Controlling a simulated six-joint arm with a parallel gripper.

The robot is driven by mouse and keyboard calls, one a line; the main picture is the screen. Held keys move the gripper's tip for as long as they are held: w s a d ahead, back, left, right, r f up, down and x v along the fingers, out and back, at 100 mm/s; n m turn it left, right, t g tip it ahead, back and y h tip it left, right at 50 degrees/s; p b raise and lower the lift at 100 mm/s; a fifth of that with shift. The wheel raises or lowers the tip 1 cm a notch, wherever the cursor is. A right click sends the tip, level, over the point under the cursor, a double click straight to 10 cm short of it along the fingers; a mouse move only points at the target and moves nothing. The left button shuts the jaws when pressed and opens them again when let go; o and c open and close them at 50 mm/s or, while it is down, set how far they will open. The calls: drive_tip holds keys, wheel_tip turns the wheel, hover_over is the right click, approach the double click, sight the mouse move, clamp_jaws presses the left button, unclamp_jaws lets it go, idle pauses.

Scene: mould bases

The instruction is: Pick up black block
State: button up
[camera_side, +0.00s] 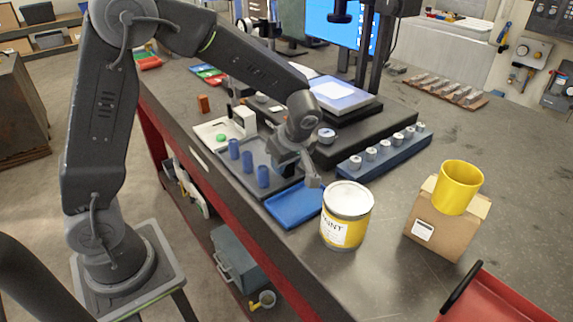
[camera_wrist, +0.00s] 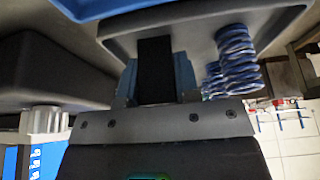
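The black block (camera_wrist: 155,70) stands between the two fingers of my gripper (camera_wrist: 158,82) in the wrist view. A finger lies along each side of it, and I see no clear gap, so the gripper looks shut on it. In the side view my gripper (camera_side: 297,172) is low over the right end of the dark grey tray (camera_side: 232,168); the block is hard to make out there. The block's far end appears at or close to the tray surface; I cannot tell whether it is lifted.
Blue coil springs (camera_wrist: 236,62) stand in the dark tray beside the gripper. A blue tray (camera_side: 296,206) and a paint can (camera_side: 346,222) are close on the near right. A blue rail with several metal parts (camera_side: 386,152) lies behind.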

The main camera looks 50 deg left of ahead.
clamp_jaws()
drive_tip(key=shift+r, duration=0.2)
